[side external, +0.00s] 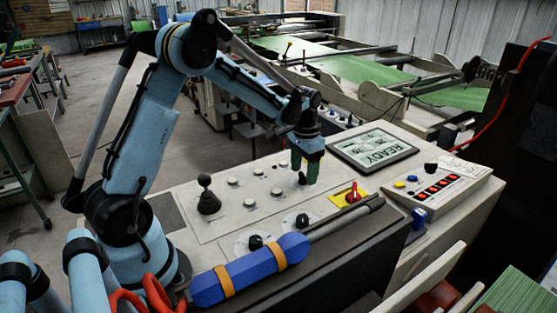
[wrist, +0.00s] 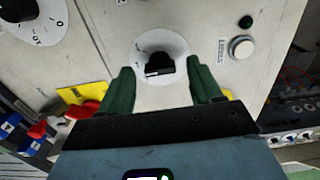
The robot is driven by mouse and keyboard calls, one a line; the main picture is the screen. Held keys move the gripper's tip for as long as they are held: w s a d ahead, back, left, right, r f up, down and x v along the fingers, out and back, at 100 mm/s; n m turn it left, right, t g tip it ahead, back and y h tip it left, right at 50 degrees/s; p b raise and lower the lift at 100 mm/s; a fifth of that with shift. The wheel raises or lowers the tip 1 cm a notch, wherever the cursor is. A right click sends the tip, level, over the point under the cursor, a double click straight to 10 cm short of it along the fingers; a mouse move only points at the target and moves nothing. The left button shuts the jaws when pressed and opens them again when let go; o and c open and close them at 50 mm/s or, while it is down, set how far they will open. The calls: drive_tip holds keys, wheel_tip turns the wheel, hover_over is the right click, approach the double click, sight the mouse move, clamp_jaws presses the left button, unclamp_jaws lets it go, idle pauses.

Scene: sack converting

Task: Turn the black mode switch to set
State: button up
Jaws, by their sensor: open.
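My gripper (side external: 306,175) has dark green fingers, points down and is open over the beige control panel (side external: 225,222). In the wrist view, a black switch (wrist: 160,64) on a round white dial plate lies between the fingertips of my gripper (wrist: 160,77), with a gap on each side. A pale mark shows on the switch's near edge. Its dial lettering is too small to read. In the side view this black switch (side external: 302,179) is partly covered by the fingers. I cannot tell whether the fingers reach down to its height.
Two black knobs (side external: 255,242) (side external: 302,220) on white dials are near the front edge. A red switch (side external: 352,195) on a yellow plate is to the right. A black joystick (side external: 206,195) and several push buttons stand left. A READY display (side external: 373,147) lies behind right.

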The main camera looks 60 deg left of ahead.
drive_tip(key=shift+f, duration=0.25)
drive_tip(key=c, duration=1)
drive_tip(key=shift+c, duration=0.2)
drive_tip(key=shift+n, duration=0.4)
drive_tip(key=n, duration=0.3)
drive_tip(key=shift+n, duration=2.5)
